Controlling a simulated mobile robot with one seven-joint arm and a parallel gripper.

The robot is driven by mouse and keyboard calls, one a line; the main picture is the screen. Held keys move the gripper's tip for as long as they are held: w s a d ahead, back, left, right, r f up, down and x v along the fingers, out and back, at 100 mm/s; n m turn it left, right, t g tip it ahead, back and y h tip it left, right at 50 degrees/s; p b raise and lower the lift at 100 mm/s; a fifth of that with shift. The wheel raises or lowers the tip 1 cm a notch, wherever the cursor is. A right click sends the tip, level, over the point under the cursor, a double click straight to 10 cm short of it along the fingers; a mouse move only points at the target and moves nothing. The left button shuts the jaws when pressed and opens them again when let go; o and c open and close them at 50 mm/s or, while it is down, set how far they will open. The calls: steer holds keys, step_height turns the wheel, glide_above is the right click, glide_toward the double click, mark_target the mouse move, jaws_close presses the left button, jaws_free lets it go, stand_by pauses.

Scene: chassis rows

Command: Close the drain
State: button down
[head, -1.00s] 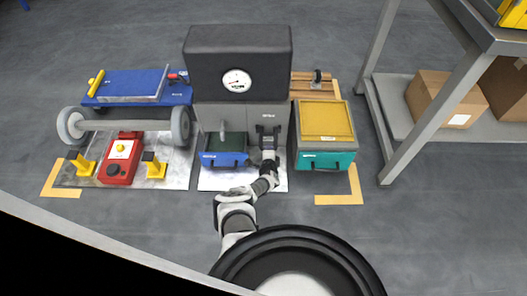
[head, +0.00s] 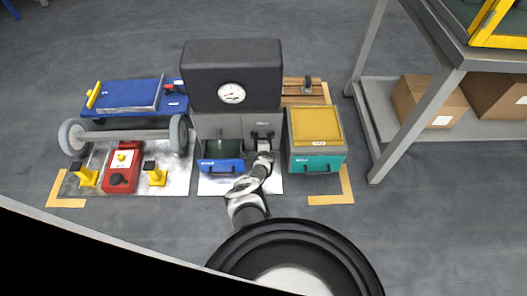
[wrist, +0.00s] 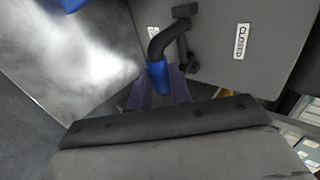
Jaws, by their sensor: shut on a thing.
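The drain's lever is a bent black pipe (wrist: 160,42) with a blue grip (wrist: 160,76), mounted on a grey panel (wrist: 218,55). A white label reading CLOSED (wrist: 241,41) is on that panel to the right of the lever; a second small label near the pivot is too small to read. My gripper (wrist: 162,90) is shut on the blue grip, its fingers partly hidden behind it. In the head view my gripper (head: 263,152) is at the lower right front of the grey machine (head: 222,123); the lever is too small there to judge its angle.
The black-topped machine (head: 231,60) carries a round gauge (head: 231,93). A blue drawer-like bin (head: 222,164) is left of my gripper; a teal box with yellow top (head: 317,162) is close on the right. A grey shelf rack (head: 415,120) stands further right. Floor in front is clear.

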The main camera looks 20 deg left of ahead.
steer(key=shift+w+a+r+p, duration=0.1)
steer(key=shift+w+r+p, duration=0.25)
steer(key=shift+r, duration=0.3)
steer(key=shift+w+a+r+p, duration=0.1)
steer(key=shift+w+r+p, duration=0.1)
steer(key=shift+r+p, duration=0.3)
steer(key=shift+w+r, duration=0.35)
steer(key=shift+r, duration=0.15)
steer(key=shift+w+a+r, duration=0.1)
steer(key=shift+w, duration=0.05)
steer(key=c, duration=1.3)
jaws_free()
steer(key=shift+r, duration=0.1)
steer(key=shift+s, duration=0.25)
steer(key=shift+p+v, duration=6.75)
steer(key=shift+p, duration=0.45)
